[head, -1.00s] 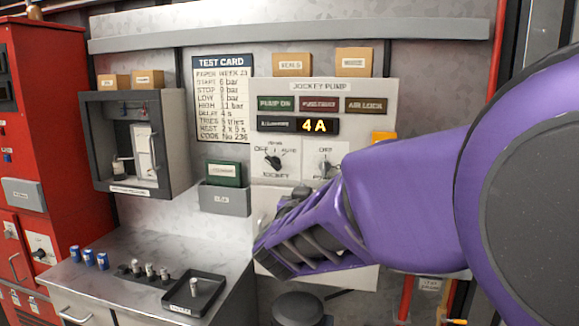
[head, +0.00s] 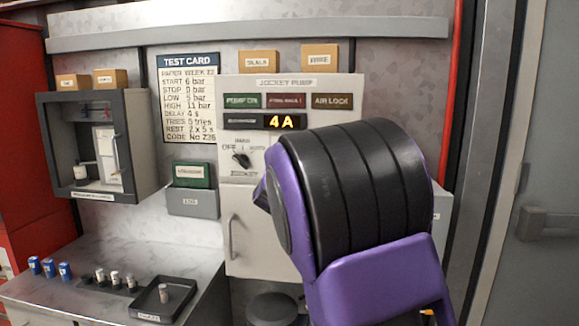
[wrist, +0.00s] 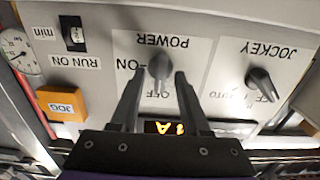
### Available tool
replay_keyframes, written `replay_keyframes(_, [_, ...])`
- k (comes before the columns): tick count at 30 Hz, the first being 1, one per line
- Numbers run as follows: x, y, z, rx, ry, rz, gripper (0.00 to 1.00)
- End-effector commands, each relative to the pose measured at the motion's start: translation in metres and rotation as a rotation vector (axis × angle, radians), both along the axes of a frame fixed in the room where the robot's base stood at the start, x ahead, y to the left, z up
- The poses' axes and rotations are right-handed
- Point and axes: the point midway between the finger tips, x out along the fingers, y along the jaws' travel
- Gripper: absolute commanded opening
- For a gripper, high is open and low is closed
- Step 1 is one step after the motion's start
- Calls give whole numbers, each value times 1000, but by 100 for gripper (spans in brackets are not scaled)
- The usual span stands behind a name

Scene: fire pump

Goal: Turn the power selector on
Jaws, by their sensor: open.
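The power selector (wrist: 160,68) is a grey knob on a white plate marked POWER, upside down in the wrist view. ON is printed at its left and OFF below it in the picture. The knob's lever seems to point down at OFF. My gripper (wrist: 161,76) is open, with one dark finger on each side of the knob. I cannot tell whether the fingers touch it. In the head view my arm covers the power selector and the gripper. The jockey pump panel (head: 290,91) shows a lit 4A.
The jockey selector (wrist: 262,84) is beside the power plate, also seen in the head view (head: 240,158). An orange JOG button (wrist: 62,104), a run-on counter (wrist: 74,33) and a gauge (wrist: 18,52) are close by. A bench (head: 75,282) stands at left.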

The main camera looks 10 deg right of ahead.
Motion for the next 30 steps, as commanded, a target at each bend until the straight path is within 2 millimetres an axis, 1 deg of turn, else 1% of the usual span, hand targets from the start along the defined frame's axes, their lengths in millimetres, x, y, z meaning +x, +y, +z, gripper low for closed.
replay_keyframes(9, [3, -1, 0, 0, 0, 0, 46])
replay_keyframes(11, [3, -1, 0, 0, 0, 0, 37])
replay_keyframes(12, [3, -1, 0, 0, 0, 0, 30])
replay_keyframes(17, [3, -1, 0, 0, 0, 0, 1])
replay_keyframes(18, [3, -1, 0, 0, 0, 0, 0])
replay_keyframes(30, [2, -1, -1, 14, -5, 0, 0])
